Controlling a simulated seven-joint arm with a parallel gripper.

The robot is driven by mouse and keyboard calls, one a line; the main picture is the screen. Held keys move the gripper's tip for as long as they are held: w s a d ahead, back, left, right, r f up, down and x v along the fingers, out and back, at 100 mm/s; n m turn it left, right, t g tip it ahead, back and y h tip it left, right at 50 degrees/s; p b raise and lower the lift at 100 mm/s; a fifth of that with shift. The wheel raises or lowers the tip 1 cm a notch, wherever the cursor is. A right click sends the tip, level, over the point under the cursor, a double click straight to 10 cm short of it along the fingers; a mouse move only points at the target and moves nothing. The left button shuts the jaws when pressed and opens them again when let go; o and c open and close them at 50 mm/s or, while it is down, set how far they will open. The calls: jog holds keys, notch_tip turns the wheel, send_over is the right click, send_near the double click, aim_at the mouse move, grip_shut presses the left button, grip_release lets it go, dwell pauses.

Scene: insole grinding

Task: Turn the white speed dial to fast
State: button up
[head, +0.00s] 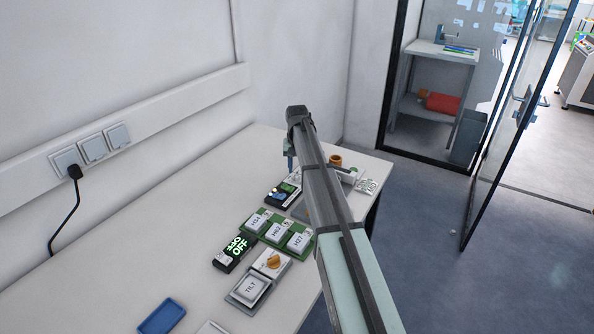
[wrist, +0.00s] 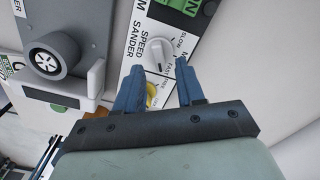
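The white speed dial (wrist: 157,55) sits on a white panel (wrist: 140,30) lettered "SPEED" and "SANDER" in the wrist view. "SLOW" and "FAST" are printed along the dial's right side. I cannot tell clearly which mark it points to. My gripper (wrist: 159,66) is open, its blue fingertips on either side of the dial's lower part. I cannot tell whether they touch it. A yellow knob (wrist: 152,96) shows between the fingers, nearer the palm. In the head view my gripper (head: 290,161) points down over the table's far end, and the arm hides part of the panel.
A grey sander unit with a dark wheel (wrist: 55,55) stands left of the dial. In the head view, green button boxes (head: 277,233), a black display (head: 235,251) and a TILT button (head: 250,289) line the table. A blue tray (head: 162,316) lies nearer. The left tabletop (head: 170,235) is clear.

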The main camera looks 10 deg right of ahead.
aim_at(297, 173)
notch_tip(297, 173, up, 12)
dwell(0.4)
